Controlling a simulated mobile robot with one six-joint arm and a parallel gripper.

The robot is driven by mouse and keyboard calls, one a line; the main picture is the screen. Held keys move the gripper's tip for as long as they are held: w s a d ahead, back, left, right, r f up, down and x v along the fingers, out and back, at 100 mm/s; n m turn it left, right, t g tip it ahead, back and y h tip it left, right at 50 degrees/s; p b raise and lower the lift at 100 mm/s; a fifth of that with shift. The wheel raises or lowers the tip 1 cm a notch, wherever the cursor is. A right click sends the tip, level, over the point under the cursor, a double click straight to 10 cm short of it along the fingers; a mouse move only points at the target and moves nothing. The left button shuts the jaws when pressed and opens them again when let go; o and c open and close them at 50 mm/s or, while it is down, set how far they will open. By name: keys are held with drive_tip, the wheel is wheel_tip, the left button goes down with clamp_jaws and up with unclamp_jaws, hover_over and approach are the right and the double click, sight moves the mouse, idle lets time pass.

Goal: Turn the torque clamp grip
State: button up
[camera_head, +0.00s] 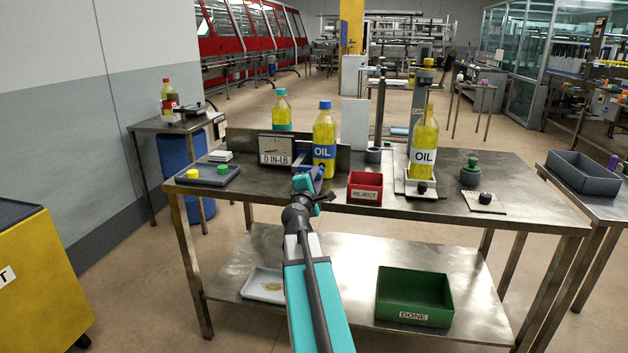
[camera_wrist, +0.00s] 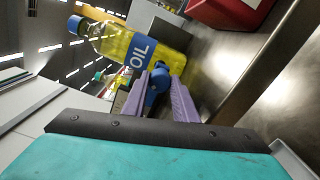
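The torque clamp's blue grip (camera_wrist: 158,80) shows in the wrist view between the tips of my gripper's purple fingers (camera_wrist: 160,88). The fingers stand apart, with a gap beside the grip; I cannot tell whether either finger touches it. In the head view my gripper (camera_head: 316,178) is at the table's front edge, just below the oil bottle with the blue cap (camera_head: 324,134), and largely hides the grip. This bottle stands upright at the clamp, beside a gauge (camera_head: 277,150) reading 0 IN-LB. The bottle also shows in the wrist view (camera_wrist: 125,45).
A red REJECT bin (camera_head: 365,188) is right of my gripper. Another oil bottle (camera_head: 424,145) stands in a fixture further right. A grey tray with yellow and green caps (camera_head: 208,181) is at the left. A green DONE bin (camera_head: 414,297) is on the lower shelf.

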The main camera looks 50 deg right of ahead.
drive_tip(key=o, duration=0.5)
drive_tip(key=shift+d, duration=0.15)
drive_tip(key=shift+c, duration=0.2)
drive_tip(key=shift+s+a, duration=0.1)
drive_tip(key=shift+a, duration=0.15)
drive_tip(key=shift+v, duration=2.45)
drive_tip(key=shift+s+a+f+b, duration=0.15)
drive_tip(key=shift+a+b, duration=0.15)
drive_tip(key=shift+b, duration=0.65)
drive_tip(key=b, duration=0.3)
drive_tip(key=shift+s+a, duration=0.2)
drive_tip(key=shift+a, duration=0.1)
drive_tip(key=b+v, duration=0.1)
drive_tip(key=b, duration=0.4)
drive_tip(key=shift+s+a, duration=0.15)
drive_tip(key=shift+a, duration=0.1)
